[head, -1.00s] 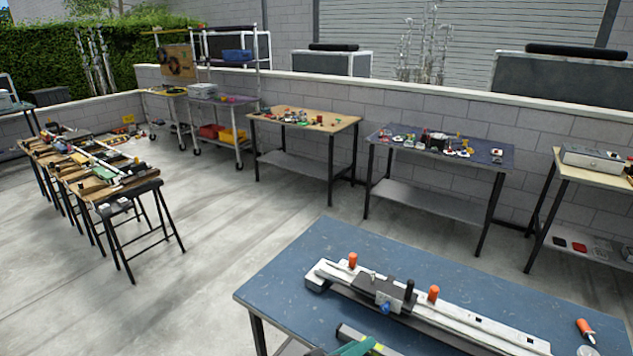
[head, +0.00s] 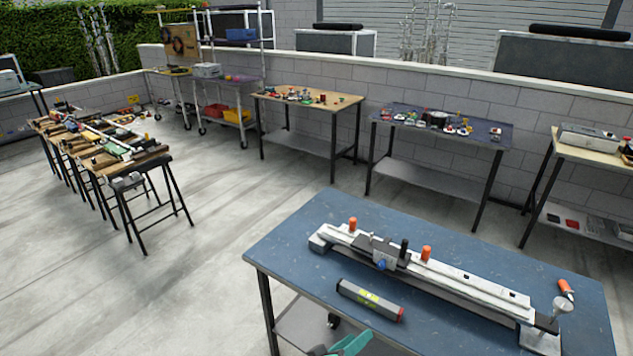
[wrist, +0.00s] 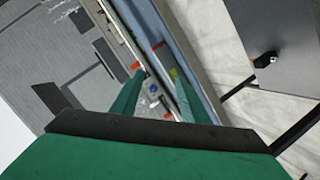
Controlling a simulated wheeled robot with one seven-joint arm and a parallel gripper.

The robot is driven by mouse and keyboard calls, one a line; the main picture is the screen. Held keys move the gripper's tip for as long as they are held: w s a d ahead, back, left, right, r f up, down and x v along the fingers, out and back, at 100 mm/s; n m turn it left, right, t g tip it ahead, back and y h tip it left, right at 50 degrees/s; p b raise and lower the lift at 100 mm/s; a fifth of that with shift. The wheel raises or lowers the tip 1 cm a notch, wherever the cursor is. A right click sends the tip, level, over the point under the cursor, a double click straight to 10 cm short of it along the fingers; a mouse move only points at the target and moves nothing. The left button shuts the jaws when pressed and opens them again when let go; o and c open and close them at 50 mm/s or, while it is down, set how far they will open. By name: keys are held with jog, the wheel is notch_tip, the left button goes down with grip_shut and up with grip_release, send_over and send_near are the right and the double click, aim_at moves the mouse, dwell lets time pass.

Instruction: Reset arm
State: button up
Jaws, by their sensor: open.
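My gripper (head: 342,345) shows only as a green and dark piece at the bottom edge of the head view, by the front edge of the blue table (head: 285,250). In the wrist view my gripper (wrist: 160,75) has its two green fingers apart, with nothing held between them. Beyond the fingers, the blue table and the long rail device show small and tilted.
On the blue table lie a long white rail device (head: 470,287) with orange knobs, a dark bar with a yellow-green label (head: 370,299) and an orange-handled tool (head: 566,289). A cluttered bench (head: 100,150) stands left. Grey floor (head: 170,290) between is clear.

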jog(key=s+a+f+n+t+y, duration=0.1)
jog(key=s+a+f+y, duration=0.4)
jog(key=s, duration=0.4)
jog(key=s+a+f+n+t+y, duration=0.1)
jog(key=s+a+f+n+y, duration=0.15)
jog(key=s+f, duration=0.55)
jog(key=s+a+r+m+t+y, duration=0.1)
jog(key=s+r+m, duration=0.1)
jog(key=s+r, duration=0.4)
jog(key=s+a+r+m+t+y, duration=0.1)
jog(key=s+r, duration=0.6)
jog(key=s, duration=0.7)
jog(key=shift+r+m+t+y, duration=0.15)
jog(key=shift+m+t+y, duration=0.35)
jog(key=shift+m, duration=0.45)
jog(key=shift+c, duration=0.2)
